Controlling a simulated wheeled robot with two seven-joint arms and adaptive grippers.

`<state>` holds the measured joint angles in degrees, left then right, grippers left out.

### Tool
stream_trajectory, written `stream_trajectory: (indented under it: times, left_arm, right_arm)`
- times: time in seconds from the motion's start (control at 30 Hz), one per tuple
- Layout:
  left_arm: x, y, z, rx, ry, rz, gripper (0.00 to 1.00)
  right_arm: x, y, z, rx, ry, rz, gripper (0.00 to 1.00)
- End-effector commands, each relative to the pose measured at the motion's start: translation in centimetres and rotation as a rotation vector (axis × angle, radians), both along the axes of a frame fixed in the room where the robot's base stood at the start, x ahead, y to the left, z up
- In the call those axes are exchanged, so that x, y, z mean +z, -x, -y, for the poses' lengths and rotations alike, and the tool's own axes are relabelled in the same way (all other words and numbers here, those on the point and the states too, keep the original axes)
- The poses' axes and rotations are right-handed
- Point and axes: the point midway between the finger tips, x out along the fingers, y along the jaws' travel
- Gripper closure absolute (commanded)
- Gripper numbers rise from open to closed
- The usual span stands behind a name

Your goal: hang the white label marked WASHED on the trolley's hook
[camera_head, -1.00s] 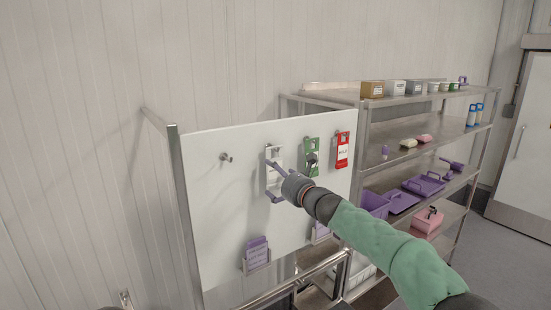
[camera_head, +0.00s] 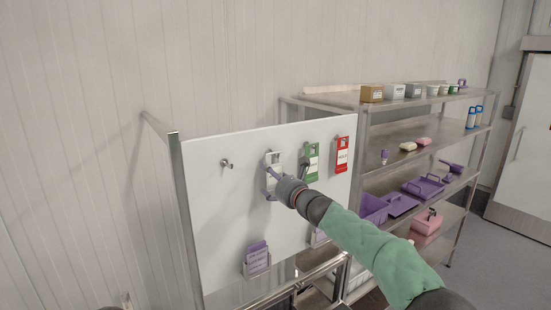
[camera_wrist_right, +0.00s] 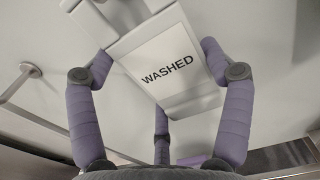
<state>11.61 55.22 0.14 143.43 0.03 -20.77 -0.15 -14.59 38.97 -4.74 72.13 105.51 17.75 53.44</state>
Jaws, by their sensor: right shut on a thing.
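The white label marked WASHED (camera_head: 273,160) is at the white board, left of a green label and a red label. In the right wrist view the label (camera_wrist_right: 168,70) fills the middle, with its word readable and slightly tilted. My right gripper (camera_head: 272,185) is shut on the label, with purple fingers at its left and right edges; the fingers also show in the right wrist view (camera_wrist_right: 158,60). I cannot tell whether the label still touches its peg. I cannot make out the trolley's hook.
The white board (camera_head: 220,215) has an empty peg (camera_head: 227,163), a green label (camera_head: 311,162), a red label (camera_head: 342,155) and a holder with purple cards (camera_head: 257,258). A steel shelf rack (camera_head: 400,128) with boxes and purple trays stands to the right. A door (camera_head: 520,150) is far right.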

Motion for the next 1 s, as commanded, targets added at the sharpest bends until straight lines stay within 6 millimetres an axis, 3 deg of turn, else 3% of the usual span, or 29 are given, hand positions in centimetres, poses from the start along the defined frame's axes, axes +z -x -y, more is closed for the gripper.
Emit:
stream_trajectory:
  times: [0.03,0.07,0.27,1.0]
  left_arm:
    - [0.0,0.0,0.0,0.000,0.000,0.000,1.00]
    - [0.0,0.0,0.0,0.000,0.000,0.000,1.00]
    - [0.0,0.0,0.0,0.000,0.000,0.000,1.00]
    - [1.5,0.0,0.0,0.000,0.000,0.000,1.00]
  right_arm:
    - [0.1,0.0,0.0,0.000,-0.001,0.001,0.79]
    - [0.1,0.0,0.0,0.000,-0.001,0.001,0.23]
    - [0.1,0.0,0.0,-0.001,-0.001,0.001,0.79]
    - [1.7,0.0,0.0,0.000,0.000,0.000,0.79]
